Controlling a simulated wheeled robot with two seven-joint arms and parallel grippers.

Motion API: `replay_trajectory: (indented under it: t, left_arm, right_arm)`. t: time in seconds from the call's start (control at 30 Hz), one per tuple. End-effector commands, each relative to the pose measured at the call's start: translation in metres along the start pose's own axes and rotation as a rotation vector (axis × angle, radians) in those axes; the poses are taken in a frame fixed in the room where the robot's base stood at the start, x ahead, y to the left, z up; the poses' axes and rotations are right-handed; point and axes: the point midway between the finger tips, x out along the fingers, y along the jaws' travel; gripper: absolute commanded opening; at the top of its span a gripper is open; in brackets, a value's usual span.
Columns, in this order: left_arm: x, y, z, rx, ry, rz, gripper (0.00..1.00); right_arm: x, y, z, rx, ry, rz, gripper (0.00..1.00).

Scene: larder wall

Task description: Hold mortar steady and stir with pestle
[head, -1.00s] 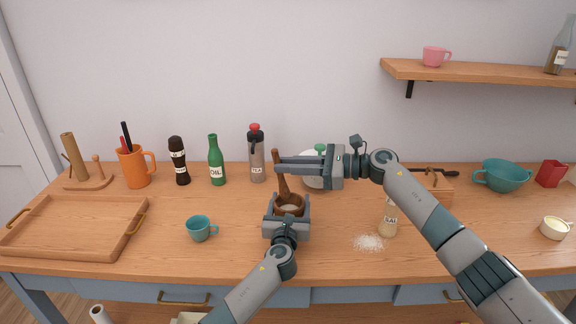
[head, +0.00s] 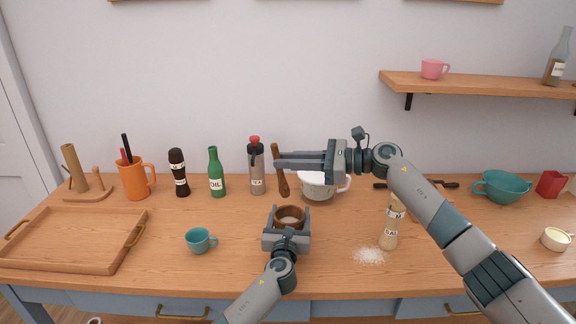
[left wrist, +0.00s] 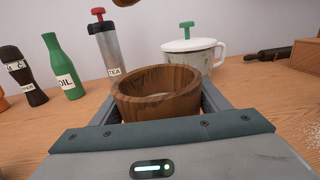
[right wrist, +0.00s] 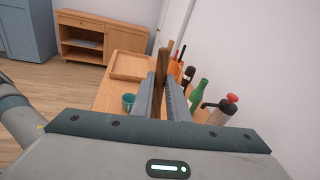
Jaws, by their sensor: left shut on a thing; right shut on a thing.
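The brown wooden mortar (head: 288,226) stands on the counter with some pale stuff inside. My left gripper (head: 291,214) is shut on it, one finger on each side; the mortar also shows in the left wrist view (left wrist: 155,104). The wooden pestle (head: 281,180) hangs nearly upright, its lower end above the mortar's rim and clear of it. My right gripper (head: 281,161) is shut on its upper part. The pestle's end peeks in at the top of the left wrist view (left wrist: 126,2), and the pestle shows between the fingers in the right wrist view (right wrist: 162,62).
A tea bottle (head: 256,172), green oil bottle (head: 216,170) and white lidded pot (head: 318,190) stand behind the mortar. A teal cup (head: 198,241) is to its left. The counter in front is clear.

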Motion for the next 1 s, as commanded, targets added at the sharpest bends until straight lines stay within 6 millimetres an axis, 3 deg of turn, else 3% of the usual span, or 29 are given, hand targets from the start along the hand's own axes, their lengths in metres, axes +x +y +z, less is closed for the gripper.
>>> replay_trajectory:
  t: [0.37,0.4,0.5,1.0]
  left_arm:
    - [-0.0001,-0.0004,0.0002,0.0,0.0,-0.001,0.42]
    - [-0.0001,-0.0004,0.0002,0.0,0.0,-0.001,0.74]
    - [-0.0001,-0.0003,0.0001,0.0,0.0,-0.001,0.91]
    - [-0.0071,0.0003,-0.0002,0.0,-0.001,0.0,0.91]
  right_arm:
    - [0.0,0.0001,0.0001,0.0,0.0,0.0,0.0]
    - [0.0,0.0001,0.0001,0.0,0.0,0.0,0.0]
    - [0.0001,0.0001,0.0001,0.0,0.0,0.0,0.0]
    - [0.0001,0.0001,0.0,0.0,0.0,0.0,0.0]
